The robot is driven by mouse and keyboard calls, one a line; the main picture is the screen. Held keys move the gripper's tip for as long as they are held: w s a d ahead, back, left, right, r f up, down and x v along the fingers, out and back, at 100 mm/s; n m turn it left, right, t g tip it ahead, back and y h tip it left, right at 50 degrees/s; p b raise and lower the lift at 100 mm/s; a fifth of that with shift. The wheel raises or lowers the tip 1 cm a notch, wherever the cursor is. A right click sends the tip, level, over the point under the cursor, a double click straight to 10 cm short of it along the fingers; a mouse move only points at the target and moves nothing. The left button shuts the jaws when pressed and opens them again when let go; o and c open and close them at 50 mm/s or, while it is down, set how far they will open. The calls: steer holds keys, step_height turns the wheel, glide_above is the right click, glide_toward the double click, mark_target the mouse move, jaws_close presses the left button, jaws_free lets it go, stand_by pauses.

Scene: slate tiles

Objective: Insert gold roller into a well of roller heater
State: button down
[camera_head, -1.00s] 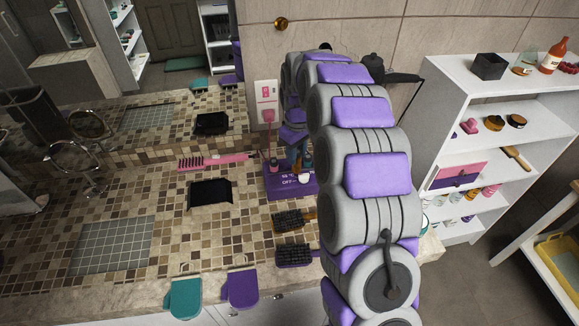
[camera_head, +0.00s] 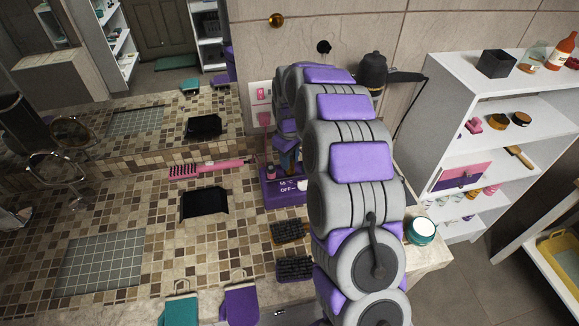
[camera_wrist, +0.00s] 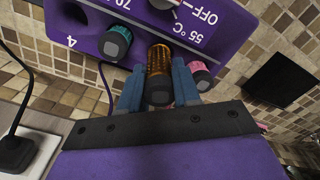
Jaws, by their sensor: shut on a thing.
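The gold roller (camera_wrist: 158,61) is between the blue fingers of my gripper (camera_wrist: 157,88) in the wrist view, its dark end cap towards the camera. My gripper is shut on it. The purple roller heater (camera_wrist: 225,28) is right beyond the roller, with printed numbers and "OFF". A teal-ended roller (camera_wrist: 116,42) is left of the gold one and a pink-ended roller (camera_wrist: 200,75) is right of it. Whether the gold roller's far end is in a well is hidden. In the head view the heater (camera_head: 283,196) stands on the counter, with my gripper (camera_head: 287,150) over it, partly hidden by my arm.
Two dark brushes (camera_head: 290,232) lie in front of the heater. A black square tray (camera_head: 204,202) and a pink brush (camera_head: 205,168) are to its left. A wall socket (camera_head: 261,95) is behind, and a jar (camera_head: 420,231) is at the right counter edge.

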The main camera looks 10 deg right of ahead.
steer(key=f, duration=0.3)
steer(key=shift+w+a+f+b, duration=0.1)
steer(key=shift+a+f+b, duration=0.15)
steer(key=shift+b, duration=0.05)
steer(key=shift+r, duration=0.1)
steer(key=shift+f, duration=0.2)
